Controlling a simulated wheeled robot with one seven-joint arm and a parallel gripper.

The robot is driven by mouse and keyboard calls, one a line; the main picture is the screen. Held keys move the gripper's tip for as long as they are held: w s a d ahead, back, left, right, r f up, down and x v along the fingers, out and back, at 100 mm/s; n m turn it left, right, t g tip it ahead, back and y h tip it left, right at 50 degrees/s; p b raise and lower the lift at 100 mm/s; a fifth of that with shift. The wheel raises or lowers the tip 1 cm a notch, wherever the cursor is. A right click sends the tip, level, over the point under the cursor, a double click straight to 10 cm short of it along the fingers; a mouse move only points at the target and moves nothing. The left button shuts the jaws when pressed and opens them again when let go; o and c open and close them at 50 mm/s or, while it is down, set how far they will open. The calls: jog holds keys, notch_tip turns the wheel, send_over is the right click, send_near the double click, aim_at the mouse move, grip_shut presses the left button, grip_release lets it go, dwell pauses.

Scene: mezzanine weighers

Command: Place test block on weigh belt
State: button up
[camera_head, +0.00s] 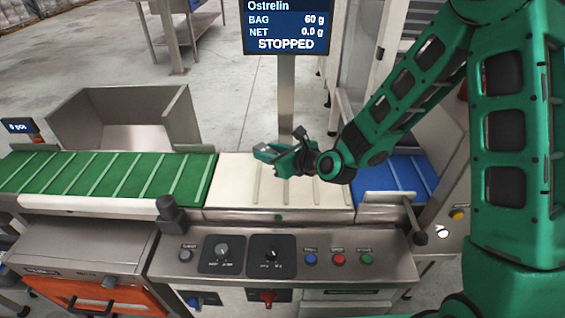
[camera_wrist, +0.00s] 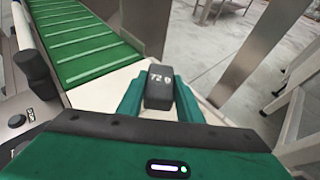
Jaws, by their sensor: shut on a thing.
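The test block is a small dark grey block (camera_wrist: 159,88) with white markings reading about "72", seen in the wrist view. My gripper (camera_wrist: 160,98) is shut on it, with a green finger on either side. In the head view my gripper (camera_head: 272,153) is over the white weigh belt (camera_head: 235,184), towards its far side, and points left. The block cannot be made out clearly there. The white belt also shows below the fingers in the wrist view (camera_wrist: 98,92). I cannot tell whether the block touches it.
A green belt (camera_head: 105,175) adjoins on the left and a blue belt (camera_head: 400,176) on the right. A display (camera_head: 287,26) on a post behind reads "STOPPED" and "NET 0.0 g". A control panel (camera_head: 280,255) lies in front. An open metal bin (camera_head: 125,115) stands behind left.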

jog(key=w+d+f, duration=0.1)
jog(key=w, duration=0.1)
jog(key=w+d+f, duration=0.1)
jog(key=d, duration=0.1)
jog(key=w+d+f, duration=0.1)
jog(key=w+f, duration=0.1)
jog(key=shift+w+d+f, duration=0.1)
jog(key=shift+w+d, duration=0.05)
jog(key=shift+w, duration=0.15)
jog(key=shift+f, duration=1.95)
jog(key=o, duration=1)
jog(key=shift+f, duration=0.1)
jog(key=shift+o, duration=0.2)
jog(key=v, duration=0.7)
jog(key=shift+s+d, duration=0.15)
jog(key=shift+s, duration=0.05)
jog(key=shift+s, duration=0.1)
